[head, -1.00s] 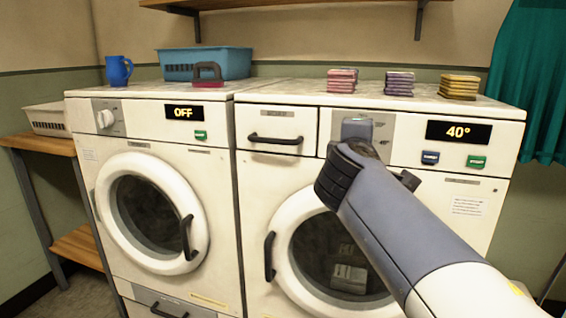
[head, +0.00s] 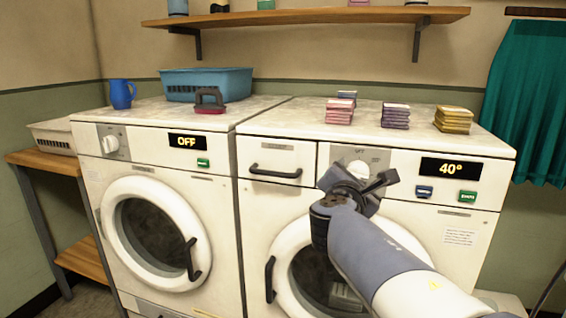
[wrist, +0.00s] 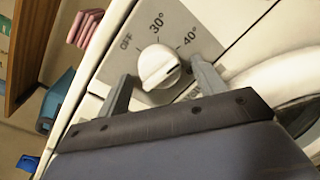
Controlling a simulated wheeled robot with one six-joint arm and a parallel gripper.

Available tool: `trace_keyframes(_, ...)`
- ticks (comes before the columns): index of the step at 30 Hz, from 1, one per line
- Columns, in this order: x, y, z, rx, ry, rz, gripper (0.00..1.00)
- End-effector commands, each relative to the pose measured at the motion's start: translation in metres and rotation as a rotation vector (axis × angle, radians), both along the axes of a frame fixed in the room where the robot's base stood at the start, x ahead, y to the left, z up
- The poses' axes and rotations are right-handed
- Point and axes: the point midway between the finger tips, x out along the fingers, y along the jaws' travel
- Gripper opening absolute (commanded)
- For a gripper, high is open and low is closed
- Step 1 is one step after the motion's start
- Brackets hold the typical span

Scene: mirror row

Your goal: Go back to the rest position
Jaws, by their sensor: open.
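My gripper (head: 358,184) is open and empty in front of the right washing machine's (head: 470,225) control panel. The white dial knob (head: 368,160) shows just above and behind the fingers. In the wrist view the knob (wrist: 160,66) sits between the two spread fingers, apart from them, with OFF, 30° and 40° marks around it. The right machine's display (head: 450,168) reads 40°. My forearm covers part of its round door.
The left machine (head: 215,240) shows OFF. A blue mug (head: 121,94), a blue basket (head: 205,84), a dark-handled red object (head: 210,101) and several folded cloth stacks (head: 395,115) stand on top. A wooden shelf (head: 310,17) hangs above. A teal curtain (head: 530,100) hangs at right.

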Motion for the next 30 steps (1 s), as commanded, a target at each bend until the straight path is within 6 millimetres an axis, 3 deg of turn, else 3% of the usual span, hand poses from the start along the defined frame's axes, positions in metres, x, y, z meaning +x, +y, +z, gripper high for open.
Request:
trace_keyframes(18,-0.0005,-0.0015,0.0004,-0.654,0.214,0.000,0.65)
trace_keyframes(30,-0.0006,-0.0019,-0.0028,-0.757,0.246,0.000,0.65)
